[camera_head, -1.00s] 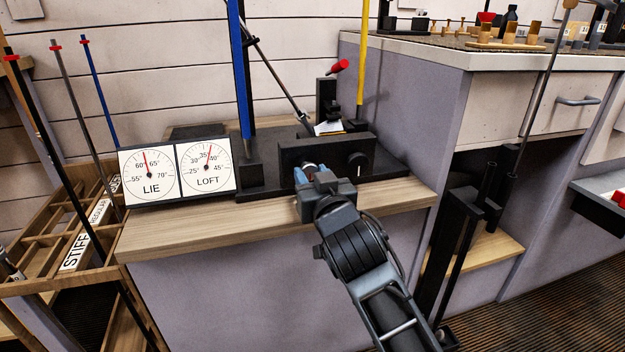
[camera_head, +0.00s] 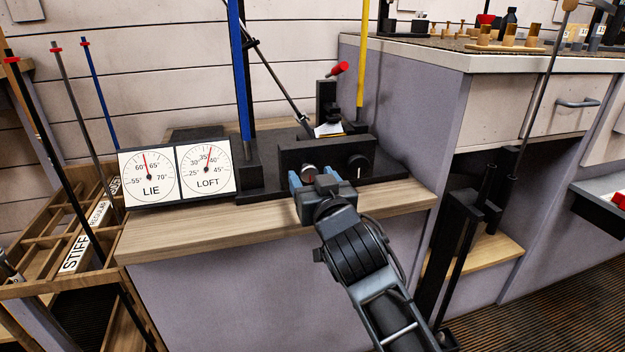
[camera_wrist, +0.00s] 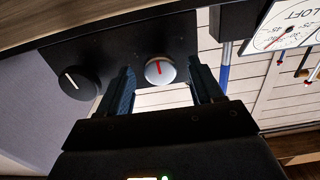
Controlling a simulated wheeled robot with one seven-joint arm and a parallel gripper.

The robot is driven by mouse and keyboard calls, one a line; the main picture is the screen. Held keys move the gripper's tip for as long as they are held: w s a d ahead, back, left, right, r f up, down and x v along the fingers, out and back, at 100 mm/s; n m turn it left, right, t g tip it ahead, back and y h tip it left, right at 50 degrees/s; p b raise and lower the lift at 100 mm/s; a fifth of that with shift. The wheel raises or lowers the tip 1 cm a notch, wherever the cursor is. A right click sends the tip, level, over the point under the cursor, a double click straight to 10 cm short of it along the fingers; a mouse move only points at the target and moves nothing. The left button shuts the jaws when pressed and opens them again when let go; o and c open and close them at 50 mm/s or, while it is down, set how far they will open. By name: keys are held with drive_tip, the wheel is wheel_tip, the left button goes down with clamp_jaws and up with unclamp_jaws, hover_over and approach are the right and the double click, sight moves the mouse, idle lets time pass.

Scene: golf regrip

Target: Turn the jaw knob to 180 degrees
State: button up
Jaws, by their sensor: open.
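A black control block (camera_head: 284,158) on the bench carries two round knobs. The left one is a silver knob (camera_head: 309,171) with a red mark; the right one is a black knob (camera_head: 357,168) with a white mark. No label shows which is the jaw knob. In the wrist view the silver knob (camera_wrist: 160,70) lies between the fingers, with its red mark close to upright, and the black knob (camera_wrist: 77,83) is off to the left. My gripper (camera_head: 310,182) is open and empty, just in front of the silver knob, a finger on either side and apart from it.
A gauge board (camera_head: 178,172) with LIE and LOFT dials stands left of the block. A blue post (camera_head: 240,80) and a yellow post (camera_head: 362,60) rise behind. A slanted club shaft (camera_head: 277,85) runs down to the fixture. The wooden bench front (camera_head: 230,225) is clear.

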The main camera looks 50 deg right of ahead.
drive_tip(key=v, duration=0.7)
drive_tip(key=shift+s+a+p, duration=0.2)
drive_tip(key=shift+s+p, duration=0.05)
drive_tip(key=shift+p, duration=0.2)
drive_tip(key=s+a+f+n+y, duration=0.3)
drive_tip(key=s+a+f, duration=0.2)
drive_tip(key=s+a, duration=0.2)
drive_tip(key=s+a+f+n+y, duration=0.2)
drive_tip(key=s+a+f+y, duration=0.25)
drive_tip(key=s+a, duration=0.2)
drive_tip(key=s+a+r+n+y, duration=0.1)
drive_tip(key=s+a+n+y, duration=0.2)
drive_tip(key=s, duration=1.3)
wheel_tip(320, 180, up, 29)
drive_tip(key=a+m+p, duration=0.1)
drive_tip(key=p, duration=2.7)
drive_tip(key=shift+r+p, duration=0.15)
drive_tip(key=shift+p, duration=0.25)
